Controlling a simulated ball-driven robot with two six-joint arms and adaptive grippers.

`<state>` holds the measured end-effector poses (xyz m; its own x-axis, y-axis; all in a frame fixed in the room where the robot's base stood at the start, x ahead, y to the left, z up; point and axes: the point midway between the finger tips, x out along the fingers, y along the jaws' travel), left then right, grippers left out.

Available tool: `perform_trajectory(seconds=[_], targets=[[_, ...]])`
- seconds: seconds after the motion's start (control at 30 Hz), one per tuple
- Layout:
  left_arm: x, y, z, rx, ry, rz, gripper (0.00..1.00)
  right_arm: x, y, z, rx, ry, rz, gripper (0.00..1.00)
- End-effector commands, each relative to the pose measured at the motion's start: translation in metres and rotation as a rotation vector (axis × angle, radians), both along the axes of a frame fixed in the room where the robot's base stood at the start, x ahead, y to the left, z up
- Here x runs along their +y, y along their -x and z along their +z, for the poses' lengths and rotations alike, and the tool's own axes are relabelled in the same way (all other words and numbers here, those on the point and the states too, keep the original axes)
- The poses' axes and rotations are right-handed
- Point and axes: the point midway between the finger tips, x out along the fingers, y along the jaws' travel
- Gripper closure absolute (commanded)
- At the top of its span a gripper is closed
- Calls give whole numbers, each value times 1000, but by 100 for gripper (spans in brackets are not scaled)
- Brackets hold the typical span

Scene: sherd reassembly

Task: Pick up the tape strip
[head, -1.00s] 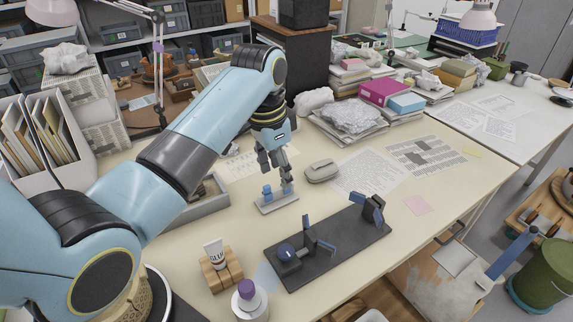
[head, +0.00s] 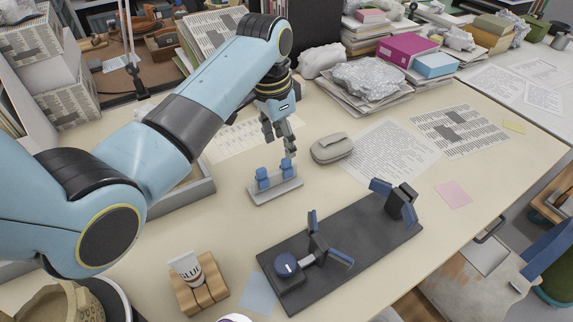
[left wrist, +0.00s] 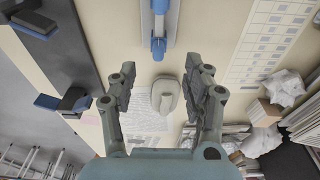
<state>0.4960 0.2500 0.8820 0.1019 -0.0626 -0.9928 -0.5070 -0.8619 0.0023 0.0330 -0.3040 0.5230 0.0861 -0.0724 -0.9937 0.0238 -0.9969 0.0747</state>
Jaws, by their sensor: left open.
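A small grey stand (head: 276,191) on the table carries two blue holders, a left one (head: 262,179) and a right one (head: 287,168). A tape strip cannot be made out clearly in the head view. In the left wrist view, a narrow strip-like piece (left wrist: 159,22) runs between blue parts at the top centre. My left gripper (head: 281,147) is open and empty, pointing down just above and behind the stand. Its two fingers (left wrist: 163,90) are spread apart in the left wrist view. My right gripper is not in view.
A dark clamp fixture (head: 345,245) lies in front right of the stand. A grey rounded case (head: 332,148) is close on the right. A glue tube (head: 187,267) leans in a wooden holder (head: 201,288). Printed sheets (head: 385,150) and stacked papers (head: 372,100) lie behind.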

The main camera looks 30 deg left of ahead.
Motion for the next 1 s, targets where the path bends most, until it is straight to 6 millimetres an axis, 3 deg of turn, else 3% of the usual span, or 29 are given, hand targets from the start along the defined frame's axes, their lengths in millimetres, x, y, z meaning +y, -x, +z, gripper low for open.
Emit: perform_trajectory(seconds=[0.1,0.33,0.6,0.87,1.0], targets=[[-2,-2,-20,1,0,0,50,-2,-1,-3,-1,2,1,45],[-3,-4,-40,1,-1,0,50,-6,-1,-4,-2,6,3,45],[-6,-8,-80,2,-1,0,50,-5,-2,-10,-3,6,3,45],[-6,-9,-84,-1,-1,0,50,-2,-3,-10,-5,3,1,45],[-6,-9,-84,-1,-1,0,64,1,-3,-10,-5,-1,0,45]])
